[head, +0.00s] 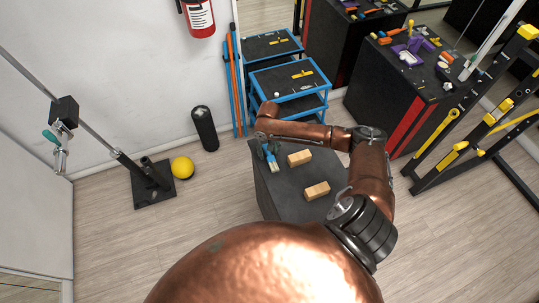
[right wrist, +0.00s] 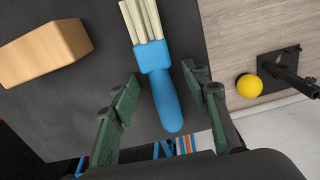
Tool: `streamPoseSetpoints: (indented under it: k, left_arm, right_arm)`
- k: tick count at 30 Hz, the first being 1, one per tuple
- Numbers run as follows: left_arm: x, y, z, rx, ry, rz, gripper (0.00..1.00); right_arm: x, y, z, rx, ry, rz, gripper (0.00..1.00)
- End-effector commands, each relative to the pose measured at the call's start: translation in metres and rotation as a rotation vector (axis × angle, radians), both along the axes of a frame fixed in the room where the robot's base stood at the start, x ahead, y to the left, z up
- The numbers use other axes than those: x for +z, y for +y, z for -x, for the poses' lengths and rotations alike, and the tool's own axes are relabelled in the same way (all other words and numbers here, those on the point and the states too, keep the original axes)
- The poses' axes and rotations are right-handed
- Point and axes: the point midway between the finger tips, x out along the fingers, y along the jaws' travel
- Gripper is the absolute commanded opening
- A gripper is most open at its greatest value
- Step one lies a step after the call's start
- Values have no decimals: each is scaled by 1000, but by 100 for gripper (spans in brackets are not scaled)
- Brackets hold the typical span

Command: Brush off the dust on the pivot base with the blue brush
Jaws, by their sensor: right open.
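The blue brush (head: 271,160) lies on a dark box top below my right forearm. In the right wrist view its blue handle (right wrist: 166,100) points toward me and its pale bristles (right wrist: 141,18) point away. My right gripper (right wrist: 162,78) is open, its green fingers on either side of the handle with gaps showing. In the head view the gripper is mostly hidden by the arm. The pivot base (head: 146,197), a black plate with a post and a long bar, stands on the floor at the left; it also shows in the right wrist view (right wrist: 271,72). Dust cannot be made out.
Two wooden blocks (head: 300,157) (head: 317,190) lie on the dark box (head: 272,205) beside the brush. A yellow ball (head: 182,168) rests by the pivot base, a black roller (head: 205,129) near the wall. Blue shelves (head: 289,80) stand behind.

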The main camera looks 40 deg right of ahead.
Motion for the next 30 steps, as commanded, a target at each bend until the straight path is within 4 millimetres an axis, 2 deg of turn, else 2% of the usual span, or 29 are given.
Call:
streamPoseSetpoints:
  k: [6,24,30]
  left_arm:
    - [0,0,0,0,0,0,40]
    - [0,0,0,-1,1,0,40]
    - [0,0,0,-1,1,0,40]
  right_arm:
    - [0,-1,0,-1,0,0,41]
    - [0,-1,1,-2,0,0,0]
    - [0,-1,1,-2,0,0,0]
